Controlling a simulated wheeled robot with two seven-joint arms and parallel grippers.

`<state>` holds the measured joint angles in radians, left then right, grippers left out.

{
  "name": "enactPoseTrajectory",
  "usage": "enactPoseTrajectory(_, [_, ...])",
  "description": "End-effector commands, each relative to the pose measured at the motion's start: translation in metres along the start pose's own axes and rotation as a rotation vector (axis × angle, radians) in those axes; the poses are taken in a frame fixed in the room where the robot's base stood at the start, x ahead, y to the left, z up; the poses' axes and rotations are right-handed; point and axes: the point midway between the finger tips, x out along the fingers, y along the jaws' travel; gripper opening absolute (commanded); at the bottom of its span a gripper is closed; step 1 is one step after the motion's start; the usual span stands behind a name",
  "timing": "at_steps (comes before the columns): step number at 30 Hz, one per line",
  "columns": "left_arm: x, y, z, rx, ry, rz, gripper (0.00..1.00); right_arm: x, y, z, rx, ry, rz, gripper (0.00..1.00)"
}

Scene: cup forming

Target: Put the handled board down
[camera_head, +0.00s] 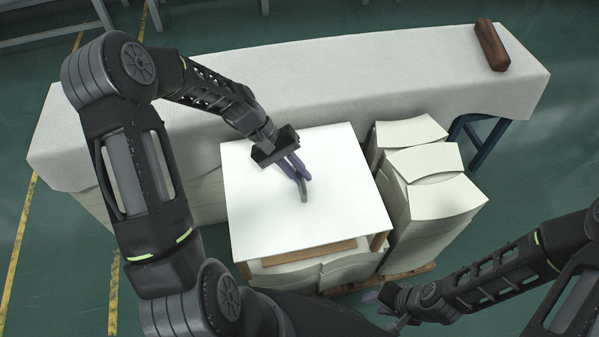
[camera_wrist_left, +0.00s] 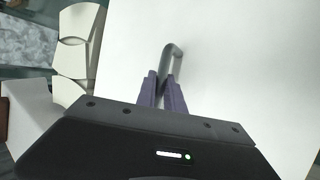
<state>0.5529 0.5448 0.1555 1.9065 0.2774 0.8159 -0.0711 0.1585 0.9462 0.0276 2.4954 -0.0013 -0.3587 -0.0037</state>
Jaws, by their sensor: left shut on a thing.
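The handled board (camera_head: 255,215) is a wide white panel with a grey bar handle (camera_head: 304,192) near its middle. My left gripper (camera_head: 298,170) is shut on the handle with its purple fingers. In the left wrist view the fingers (camera_wrist_left: 161,90) close around the grey handle (camera_wrist_left: 172,52), and the white board (camera_wrist_left: 235,60) fills most of the picture. The board looks level over paper stacks; I cannot tell whether it rests on them. My right gripper (camera_head: 384,303) is low at the lower right, away from the board; its jaws are not clear.
Stacks of cream paper sheets (camera_head: 435,195) stand right of the board on a wooden pallet (camera_head: 410,275). Wooden pieces (camera_head: 310,253) show under its front edge. Behind is a long table with a white cloth (camera_head: 350,75), with a brown block (camera_head: 491,45) at its far right.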

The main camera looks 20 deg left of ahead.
Motion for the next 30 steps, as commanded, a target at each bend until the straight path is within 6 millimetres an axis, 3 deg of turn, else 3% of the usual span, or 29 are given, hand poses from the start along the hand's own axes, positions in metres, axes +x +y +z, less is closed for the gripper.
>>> enactPoseTrajectory(8, [0.000,0.000,0.000,0.000,0.000,0.000,0.34,0.000,0.000,0.000,0.000,0.000,0.000,0.36])
enactPoseTrajectory(20, [-0.006,0.001,0.001,-0.001,0.001,-0.001,0.34,-0.002,-0.001,0.000,0.000,0.000,0.000,0.36])
enactPoseTrajectory(26, [-0.035,0.001,0.000,-0.001,0.005,-0.001,0.34,-0.005,-0.002,0.000,0.000,0.000,0.000,0.36])
enactPoseTrajectory(30, [-0.065,0.002,0.000,-0.001,0.005,0.000,0.34,-0.009,-0.003,0.000,0.000,0.000,0.000,0.36])
